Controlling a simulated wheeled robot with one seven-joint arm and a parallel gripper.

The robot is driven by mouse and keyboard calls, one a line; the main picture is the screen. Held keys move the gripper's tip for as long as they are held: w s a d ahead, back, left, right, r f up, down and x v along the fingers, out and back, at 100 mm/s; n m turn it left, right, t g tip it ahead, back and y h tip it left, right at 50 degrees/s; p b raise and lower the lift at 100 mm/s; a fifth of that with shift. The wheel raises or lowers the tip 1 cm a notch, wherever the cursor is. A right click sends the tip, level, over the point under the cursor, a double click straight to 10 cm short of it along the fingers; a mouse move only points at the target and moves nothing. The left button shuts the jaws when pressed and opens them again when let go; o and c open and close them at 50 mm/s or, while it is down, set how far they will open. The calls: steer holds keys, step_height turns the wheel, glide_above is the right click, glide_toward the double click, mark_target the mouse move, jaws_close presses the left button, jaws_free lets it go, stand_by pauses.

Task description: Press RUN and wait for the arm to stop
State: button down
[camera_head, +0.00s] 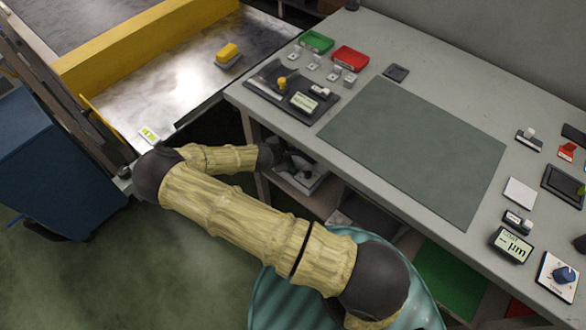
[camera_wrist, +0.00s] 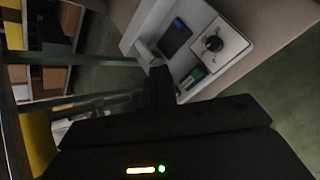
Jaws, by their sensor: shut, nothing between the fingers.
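I cannot make out a control marked RUN in either view. My gripper (camera_head: 298,168) is beside the near left edge of the workbench, partly hidden by the tabletop in the head view. In the wrist view its dark fingers (camera_wrist: 158,86) are together with nothing seen between them. The fingers look apart from these.
The grey workbench (camera_head: 375,65) carries a bare dark mat (camera_head: 415,150), red and green trays, gauges and a blue-knobbed box (camera_head: 558,277). A yellow-topped block (camera_head: 228,54) sits on the metal surface (camera_head: 160,90) at left. A blue cabinet (camera_head: 50,165) stands left.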

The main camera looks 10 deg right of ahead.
step_height(320, 180, down, 6)
steer(key=b, duration=0.5)
steer(key=shift+f, duration=0.25)
steer(key=shift+f+b, duration=0.4)
steer(key=shift+f, duration=0.4)
steer(key=shift+f, duration=0.15)
stand_by(0.8)
steer(key=shift+f, duration=0.25)
